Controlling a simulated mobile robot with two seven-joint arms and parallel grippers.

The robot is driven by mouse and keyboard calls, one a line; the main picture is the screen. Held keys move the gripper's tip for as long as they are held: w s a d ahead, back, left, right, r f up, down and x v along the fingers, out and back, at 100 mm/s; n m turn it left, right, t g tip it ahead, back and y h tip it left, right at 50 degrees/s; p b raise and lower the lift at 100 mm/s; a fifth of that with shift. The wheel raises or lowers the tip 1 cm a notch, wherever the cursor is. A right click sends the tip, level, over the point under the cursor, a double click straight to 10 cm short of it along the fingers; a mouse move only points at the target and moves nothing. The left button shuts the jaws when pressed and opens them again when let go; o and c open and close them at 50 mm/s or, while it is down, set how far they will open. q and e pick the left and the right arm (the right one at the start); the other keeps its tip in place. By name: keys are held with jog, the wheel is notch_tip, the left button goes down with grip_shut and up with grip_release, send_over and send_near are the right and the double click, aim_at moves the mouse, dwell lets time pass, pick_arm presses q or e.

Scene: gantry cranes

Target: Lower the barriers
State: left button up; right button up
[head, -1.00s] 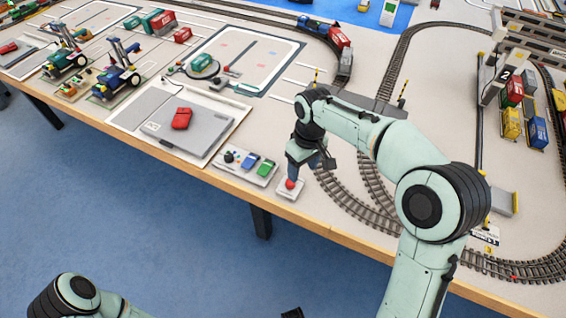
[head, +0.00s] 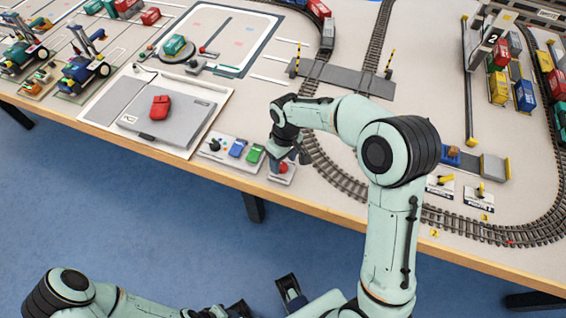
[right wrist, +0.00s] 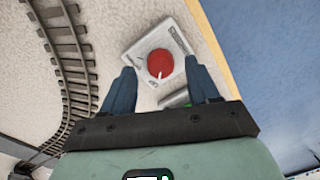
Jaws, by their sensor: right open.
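Two yellow-and-black barriers stand upright at the grey level crossing (head: 340,77), the left barrier (head: 297,59) and the right barrier (head: 390,62). A red button (head: 283,168) sits on a small white box near the table's front edge. My right gripper (head: 291,155) is at the button, pointing down. In the right wrist view the red button (right wrist: 160,63) shows between the two parted blue fingers (right wrist: 160,70), with nothing gripped. I cannot tell whether the fingers touch the box. Dark parts at the bottom of the head view may belong to my left gripper; its jaws are unclear.
Left of the button is a panel with a joystick (head: 213,145) and blue and green switches (head: 246,151). A grey pad with a red block (head: 160,107) lies farther left. Curved track (head: 335,178) runs close to the right. Yellow-handled levers (head: 443,181) stand at right.

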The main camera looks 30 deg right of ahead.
jog(key=shift+f, duration=0.8)
jog(key=shift+a, duration=0.1)
jog(key=c, duration=1)
jog(key=shift+c, duration=0.2)
